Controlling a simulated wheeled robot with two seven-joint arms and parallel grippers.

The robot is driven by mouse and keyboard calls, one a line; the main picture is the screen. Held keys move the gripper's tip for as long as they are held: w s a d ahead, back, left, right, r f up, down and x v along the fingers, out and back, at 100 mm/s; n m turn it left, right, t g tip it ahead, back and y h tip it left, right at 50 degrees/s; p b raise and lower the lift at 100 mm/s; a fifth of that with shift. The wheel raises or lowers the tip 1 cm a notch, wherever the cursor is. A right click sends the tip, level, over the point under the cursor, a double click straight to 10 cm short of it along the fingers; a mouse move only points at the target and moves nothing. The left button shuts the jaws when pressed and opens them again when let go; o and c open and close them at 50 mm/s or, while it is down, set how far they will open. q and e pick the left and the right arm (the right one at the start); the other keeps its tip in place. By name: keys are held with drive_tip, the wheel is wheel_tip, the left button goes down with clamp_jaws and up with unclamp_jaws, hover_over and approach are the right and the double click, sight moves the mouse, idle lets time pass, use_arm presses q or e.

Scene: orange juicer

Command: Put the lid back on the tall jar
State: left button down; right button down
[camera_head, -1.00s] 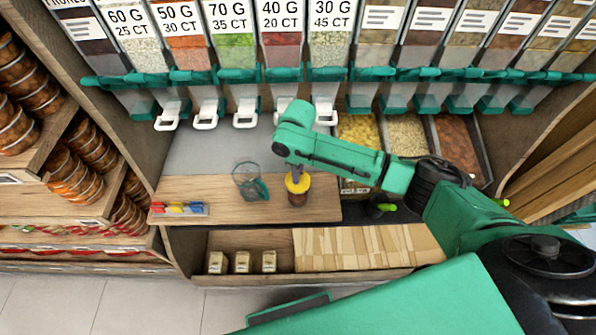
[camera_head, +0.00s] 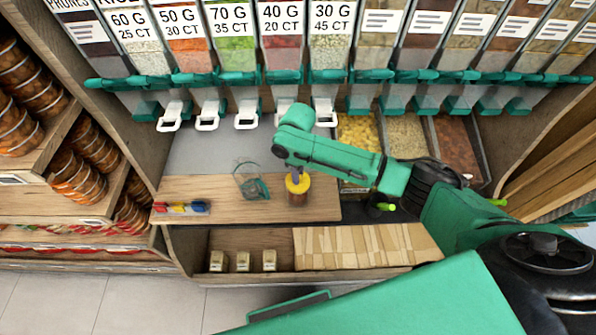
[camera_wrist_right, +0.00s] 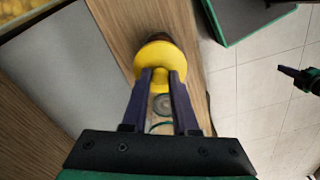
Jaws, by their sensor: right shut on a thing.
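The yellow lid (camera_head: 298,184) is at the mouth of the brownish jar (camera_head: 297,199), which stands upright near the front edge of the wooden counter. My right gripper (camera_head: 295,171) is above the jar and shut on the lid's knob. In the right wrist view the lid (camera_wrist_right: 157,66) is between the fingertips, with a dark bit of the jar (camera_wrist_right: 158,37) beyond it. I cannot tell whether the lid is fully seated. A dark gripper-like part (camera_wrist_right: 298,78), apparently my left gripper, is at the right edge of the wrist view, over the floor.
A clear glass container (camera_head: 250,181) with a green item stands just left of the jar. A small rack of coloured pieces (camera_head: 181,208) lies at the counter's left end. Dispensers with white handles (camera_head: 246,115) hang behind. The counter (camera_head: 225,205) is otherwise mostly bare.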

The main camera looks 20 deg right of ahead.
drive_tip(key=shift+p, duration=0.35)
idle(0.4)
idle(0.3)
drive_tip(key=shift+c, duration=0.6)
unclamp_jaws()
wheel_tip(320, 180, up, 7)
drive_tip(key=p, duration=0.8)
clamp_jaws()
